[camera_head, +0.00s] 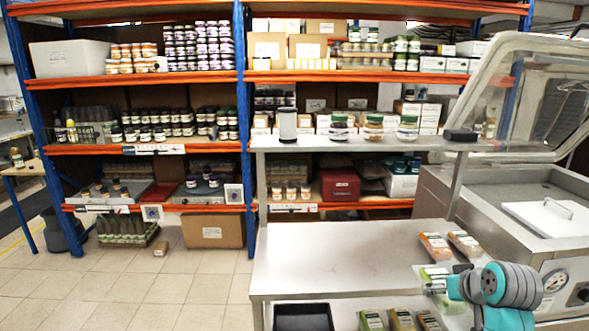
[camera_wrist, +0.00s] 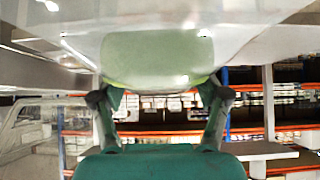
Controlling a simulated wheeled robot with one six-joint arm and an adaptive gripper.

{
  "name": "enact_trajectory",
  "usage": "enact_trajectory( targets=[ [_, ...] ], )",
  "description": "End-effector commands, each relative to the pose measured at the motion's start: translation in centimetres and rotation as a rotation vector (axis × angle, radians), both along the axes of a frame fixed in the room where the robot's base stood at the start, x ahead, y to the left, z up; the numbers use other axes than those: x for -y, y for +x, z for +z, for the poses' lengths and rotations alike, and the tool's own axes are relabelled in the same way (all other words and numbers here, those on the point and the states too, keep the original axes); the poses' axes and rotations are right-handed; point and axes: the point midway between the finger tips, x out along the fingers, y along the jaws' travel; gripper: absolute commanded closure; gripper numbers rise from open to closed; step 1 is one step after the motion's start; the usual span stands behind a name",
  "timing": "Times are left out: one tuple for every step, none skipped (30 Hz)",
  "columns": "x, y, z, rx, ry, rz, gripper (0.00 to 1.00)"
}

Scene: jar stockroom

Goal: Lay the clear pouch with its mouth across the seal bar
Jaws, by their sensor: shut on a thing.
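My gripper (camera_wrist: 160,100) is shut on a clear pouch with pale green contents (camera_wrist: 150,58). In the wrist view the pouch fills the upper middle, with one dark finger at each side of it. In the head view the pouch (camera_head: 436,278) is at the right end of the steel table, beside my teal and grey wrist; part of it is hidden. The vacuum sealer (camera_head: 500,200) stands at the right with its clear lid (camera_head: 535,95) raised. A white plate with a handle (camera_head: 555,216) lies in its chamber. I cannot make out the seal bar clearly.
Two pouches with orange contents (camera_head: 436,246) lie on the steel table (camera_head: 330,255); its left and middle are clear. Several pouches (camera_head: 402,319) and a black tray (camera_head: 303,317) sit below. A raised shelf (camera_head: 350,144) carries jars. Orange-beamed racks (camera_head: 150,148) stand behind.

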Motion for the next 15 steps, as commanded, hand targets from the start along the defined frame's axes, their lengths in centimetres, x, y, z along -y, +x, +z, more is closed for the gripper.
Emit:
enact_trajectory(
  targets=[
    [-0.8,0.0,-1.7,-0.006,0.002,-0.001,0.69],
    [-1.3,0.0,-2.7,-0.007,0.003,-0.004,0.69],
    [-2.0,0.0,-4.2,-0.009,0.002,-0.009,0.69],
    [-2.5,0.0,-5.3,-0.008,0.002,-0.012,0.69],
    [-3.0,-0.1,-6.6,-0.008,0.002,-0.016,0.69],
    [-3.8,-0.3,-8.2,-0.008,0.001,-0.021,0.69],
    [-4.4,-0.4,-9.4,-0.008,0.002,-0.025,0.69],
    [-4.9,-0.6,-10.6,-0.008,0.001,-0.028,0.69],
    [-5.7,-0.9,-12.2,-0.008,0.001,-0.032,0.69],
    [-6.2,-1.2,-13.4,-0.009,0.001,-0.035,0.69],
    [-6.8,-1.5,-14.7,-0.009,0.001,-0.038,0.69],
    [-7.5,-2.0,-16.2,-0.009,0.001,-0.042,0.69],
    [-8.1,-2.3,-17.4,-0.009,0.001,-0.043,0.69],
    [-8.6,-2.7,-18.5,-0.008,0.001,-0.045,0.69],
    [-9.3,-3.4,-20.1,-0.009,0.001,-0.047,0.69]
  ],
)
